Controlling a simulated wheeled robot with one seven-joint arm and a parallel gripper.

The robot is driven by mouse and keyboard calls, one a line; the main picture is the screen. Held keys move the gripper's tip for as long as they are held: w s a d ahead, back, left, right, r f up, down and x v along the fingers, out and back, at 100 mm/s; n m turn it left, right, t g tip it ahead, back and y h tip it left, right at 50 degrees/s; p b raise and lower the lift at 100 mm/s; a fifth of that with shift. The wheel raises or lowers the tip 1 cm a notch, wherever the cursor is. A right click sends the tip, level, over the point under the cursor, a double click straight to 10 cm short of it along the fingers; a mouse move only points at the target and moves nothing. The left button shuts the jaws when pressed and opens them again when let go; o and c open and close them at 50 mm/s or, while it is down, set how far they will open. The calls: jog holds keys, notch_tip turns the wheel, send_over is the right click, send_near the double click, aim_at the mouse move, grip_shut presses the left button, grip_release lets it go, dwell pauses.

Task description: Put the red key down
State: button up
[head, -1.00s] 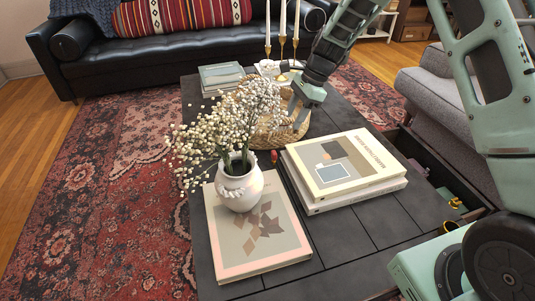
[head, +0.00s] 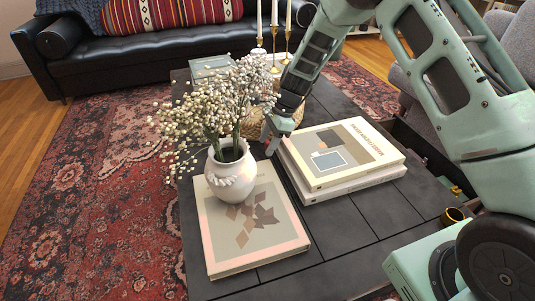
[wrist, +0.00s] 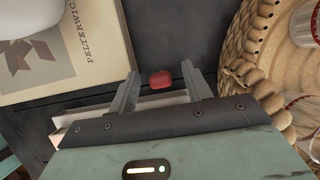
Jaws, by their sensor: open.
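The red key (wrist: 160,79) shows in the wrist view as a small rounded red piece. It appears to lie on the dark coffee table (head: 345,235), in the gap between the books and the woven tray. My gripper (wrist: 160,75) is open, its two fingers on either side of the red piece with a gap to each. In the head view my gripper (head: 271,146) points down between the vase and the stacked books, and the key is hidden there.
A white vase (head: 231,175) of flowers stands on a large book (head: 265,245). Stacked books (head: 345,188) lie to the right. The woven tray (wrist: 247,65) is close beside my gripper, with glassware in it. Candlesticks (head: 273,50) stand behind. The table's front right is clear.

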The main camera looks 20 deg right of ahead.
aim_at(266, 142)
jog(key=shift+x, duration=1.2)
grip_shut()
